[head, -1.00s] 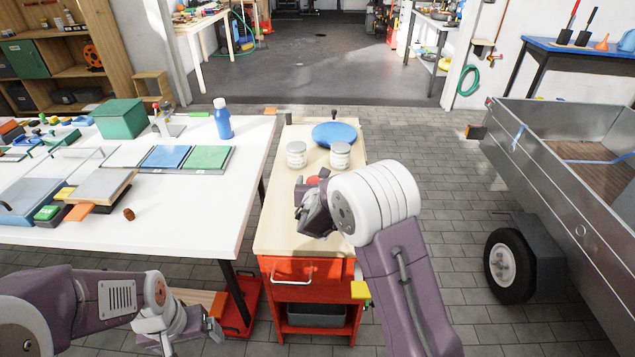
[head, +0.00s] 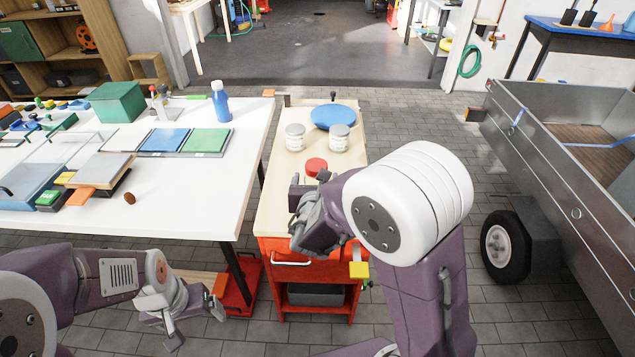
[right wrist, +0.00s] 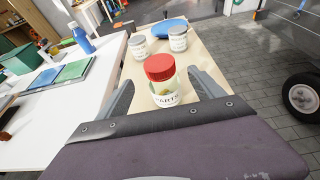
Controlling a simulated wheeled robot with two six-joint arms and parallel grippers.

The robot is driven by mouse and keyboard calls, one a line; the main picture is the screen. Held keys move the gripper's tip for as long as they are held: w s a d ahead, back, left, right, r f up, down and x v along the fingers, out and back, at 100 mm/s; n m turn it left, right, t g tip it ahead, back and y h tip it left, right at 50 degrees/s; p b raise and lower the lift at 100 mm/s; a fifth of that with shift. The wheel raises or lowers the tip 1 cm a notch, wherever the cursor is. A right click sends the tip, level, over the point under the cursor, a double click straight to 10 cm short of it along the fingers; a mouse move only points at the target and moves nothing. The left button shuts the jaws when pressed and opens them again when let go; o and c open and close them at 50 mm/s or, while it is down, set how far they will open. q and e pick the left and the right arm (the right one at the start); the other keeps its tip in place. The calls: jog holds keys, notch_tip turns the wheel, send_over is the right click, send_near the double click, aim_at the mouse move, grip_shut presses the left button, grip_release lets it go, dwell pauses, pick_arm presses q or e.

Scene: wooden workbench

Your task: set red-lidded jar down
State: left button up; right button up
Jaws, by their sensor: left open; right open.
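The red-lidded jar (head: 316,166) stands upright on the wooden top of the red cart. In the head view its lower part is hidden behind my right gripper (head: 307,200). My left gripper (head: 192,318) is open and empty, low at the lower left beside the white table.
Two grey-lidded jars (head: 294,137) (head: 340,138) and a blue disc (head: 334,117) are farther back on the cart top (head: 272,190). A white table (head: 190,190) with a blue bottle (head: 221,102) stands left. A metal trailer (head: 560,150) is right.

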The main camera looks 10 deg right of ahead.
jog(key=s+d+f+m+g+h, duration=0.4)
jog(key=s+d+f+m+g, duration=0.2)
jog(key=s+d+m, duration=0.4)
jog(key=s+d+f+m+g+y, duration=0.2)
jog(key=s+f+m+g, duration=0.25)
jog(key=s+m, duration=0.5)
jog(key=s+a+f+m+g+y, duration=0.1)
jog(key=a+m+y, duration=0.4)
jog(key=m, duration=0.9)
jog(key=s+a+g, duration=0.1)
jog(key=s+a, duration=0.1)
jog(key=a, duration=0.1)
jog(key=shift+a+f+y, duration=0.15)
jog(key=shift+f+y, duration=0.15)
jog(key=shift+y, duration=0.1)
jog(key=shift+s, duration=0.1)
notch_tip(320, 180, up, 13)
jog(key=p, duration=1.3)
